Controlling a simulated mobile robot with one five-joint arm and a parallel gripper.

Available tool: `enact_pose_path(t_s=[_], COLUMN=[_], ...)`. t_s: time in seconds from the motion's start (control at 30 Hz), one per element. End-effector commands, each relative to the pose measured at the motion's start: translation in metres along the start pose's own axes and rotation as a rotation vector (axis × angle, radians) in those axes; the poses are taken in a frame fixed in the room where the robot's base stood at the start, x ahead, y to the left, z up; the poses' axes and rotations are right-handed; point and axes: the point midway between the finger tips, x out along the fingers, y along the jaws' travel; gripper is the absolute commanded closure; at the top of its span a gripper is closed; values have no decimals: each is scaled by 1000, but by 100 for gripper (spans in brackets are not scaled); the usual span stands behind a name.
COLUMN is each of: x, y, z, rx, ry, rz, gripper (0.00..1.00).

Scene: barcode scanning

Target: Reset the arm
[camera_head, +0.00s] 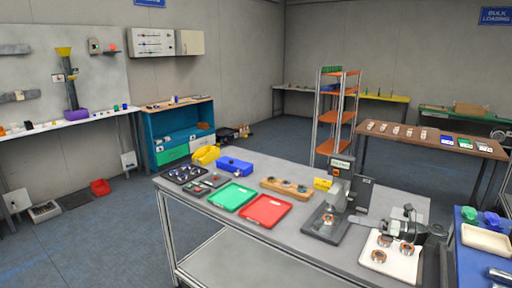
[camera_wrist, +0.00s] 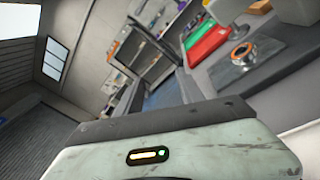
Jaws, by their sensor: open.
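My gripper (camera_head: 404,226) is at the right of the grey workbench (camera_head: 320,185), above a white board (camera_head: 406,267) carrying several copper-coloured ring parts (camera_head: 378,256). It is open, and I see nothing held in it. Its fingertips are small and hard to make out. The wrist view is tilted and shows a pale worn housing (camera_wrist: 200,150) with a yellow and green light, below a dark bar. A scanning station (camera_head: 338,190) with a dark base stands left of the gripper, with one ring part (camera_head: 328,219) on its base.
A green tray (camera_head: 232,196), a red tray (camera_head: 264,210), a wooden block (camera_head: 287,187) and a blue bin (camera_head: 234,166) stand on the bench. A blue table (camera_head: 470,262) with a cream tray (camera_head: 487,240) is close at the right. Open floor (camera_head: 95,235) lies at the left.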

Motion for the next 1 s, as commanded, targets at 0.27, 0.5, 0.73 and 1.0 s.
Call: enact_pose_path(t_s=[0.27,0.5,0.73,1.0], x=[134,215,128,89], y=[46,102,77,57], z=[-70,-240,-296,-287], rx=[-49,-776,-1572,-1930], ry=[279,919,1461,1549], rz=[54,196,704,1248], gripper=[55,55,55,55])
